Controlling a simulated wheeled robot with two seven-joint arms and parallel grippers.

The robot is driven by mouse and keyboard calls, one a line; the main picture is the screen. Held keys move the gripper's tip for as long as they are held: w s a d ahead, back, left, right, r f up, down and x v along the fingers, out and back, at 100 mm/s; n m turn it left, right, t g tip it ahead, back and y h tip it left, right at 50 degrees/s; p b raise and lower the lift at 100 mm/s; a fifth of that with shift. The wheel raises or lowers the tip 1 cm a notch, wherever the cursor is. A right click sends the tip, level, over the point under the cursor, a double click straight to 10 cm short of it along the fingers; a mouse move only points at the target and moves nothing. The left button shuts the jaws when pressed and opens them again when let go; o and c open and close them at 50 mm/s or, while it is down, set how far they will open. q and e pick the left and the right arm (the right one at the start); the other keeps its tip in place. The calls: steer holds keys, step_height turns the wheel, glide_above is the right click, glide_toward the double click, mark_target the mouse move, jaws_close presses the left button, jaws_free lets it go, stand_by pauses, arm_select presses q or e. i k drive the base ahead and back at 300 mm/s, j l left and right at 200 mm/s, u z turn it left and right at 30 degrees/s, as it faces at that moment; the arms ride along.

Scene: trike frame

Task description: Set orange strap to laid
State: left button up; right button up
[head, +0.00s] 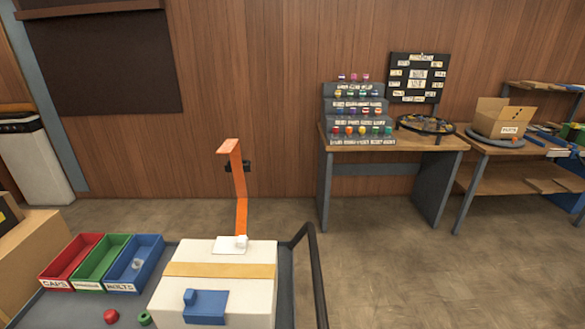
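The orange strap (239,190) stands up from a small white plate (228,245) at the far end of a white box (170,300). It has a bend partway up, and its top end folds over to the left. It is not lying flat on the box. A small black piece (237,167) shows at its upper part; I cannot tell whether it is on the strap or behind it. A tan band (220,270) crosses the box top, and a blue block (205,306) sits nearer. Neither of my grippers is in view.
Red (72,262), green (102,262) and blue (134,264) bins stand left of the box. A red cap (110,316) and a green ring (144,318) lie near them. A dark rail (318,270) edges the right. A table (392,150) with a stepped rack stands beyond open floor.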

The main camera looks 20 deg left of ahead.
mark_target(232, 147)
steer(key=i+l+u, duration=0.1)
steer(key=i+l, duration=0.5)
steer(key=i+l+u, duration=0.1)
steer(key=i+l, duration=0.5)
steer(key=l, duration=0.25)
steer(key=i+j+u, duration=0.15)
steer(key=u, duration=0.3)
steer(key=i+u, duration=0.65)
steer(key=u, duration=0.25)
steer(key=i+u, duration=0.4)
steer(key=i+l+u, duration=0.1)
steer(key=l+u, duration=0.15)
steer(key=u, duration=0.2)
steer(key=i+l+u, duration=0.2)
steer(key=u, duration=0.25)
steer(key=i+l+u, duration=0.15)
steer(key=l+u, duration=0.3)
steer(key=i+l+u, duration=0.1)
steer(key=l+u, duration=0.35)
steer(key=j, duration=0.1)
